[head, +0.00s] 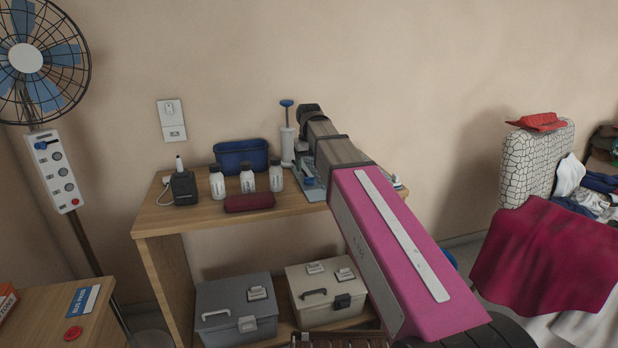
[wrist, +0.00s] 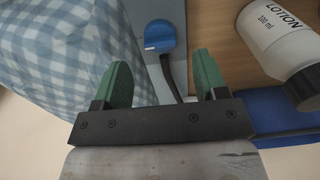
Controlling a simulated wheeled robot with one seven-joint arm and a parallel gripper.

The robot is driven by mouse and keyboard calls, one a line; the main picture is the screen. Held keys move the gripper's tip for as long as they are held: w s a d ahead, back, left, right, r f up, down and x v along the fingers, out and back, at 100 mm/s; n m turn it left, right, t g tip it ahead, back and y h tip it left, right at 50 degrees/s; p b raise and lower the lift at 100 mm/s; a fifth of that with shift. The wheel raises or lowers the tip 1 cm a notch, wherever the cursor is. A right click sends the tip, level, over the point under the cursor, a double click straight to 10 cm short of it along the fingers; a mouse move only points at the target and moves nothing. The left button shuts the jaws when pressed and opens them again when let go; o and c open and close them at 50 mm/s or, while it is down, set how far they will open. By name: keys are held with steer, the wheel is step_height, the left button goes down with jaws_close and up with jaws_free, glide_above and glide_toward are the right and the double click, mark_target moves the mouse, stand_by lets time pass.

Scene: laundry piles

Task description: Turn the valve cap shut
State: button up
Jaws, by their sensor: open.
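A rounded blue piece (wrist: 160,37) with a small pale mark shows in the wrist view, on or above a grey board (wrist: 175,75). I take it for the valve cap, though I cannot tell for sure. A dark curved strip runs from it down between my fingers. My gripper (wrist: 162,70) has two green fingers spread wide with nothing held. The blue piece lies beyond the fingertips, roughly centred between them. In the head view my arm covers much of this spot, and the grey board (head: 315,192) shows only in part.
A lotion bottle (wrist: 280,45) stands close right of my fingers; checked cloth (wrist: 65,50) fills the left. On the wooden shelf (head: 170,220) are white bottles (head: 247,181), a blue bin (head: 240,156), a red case (head: 249,202) and a white pump (head: 287,145). Toolboxes (head: 237,305) sit below.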

mark_target(309, 177)
steer(key=shift+f, duration=2.45)
steer(key=c, duration=0.9)
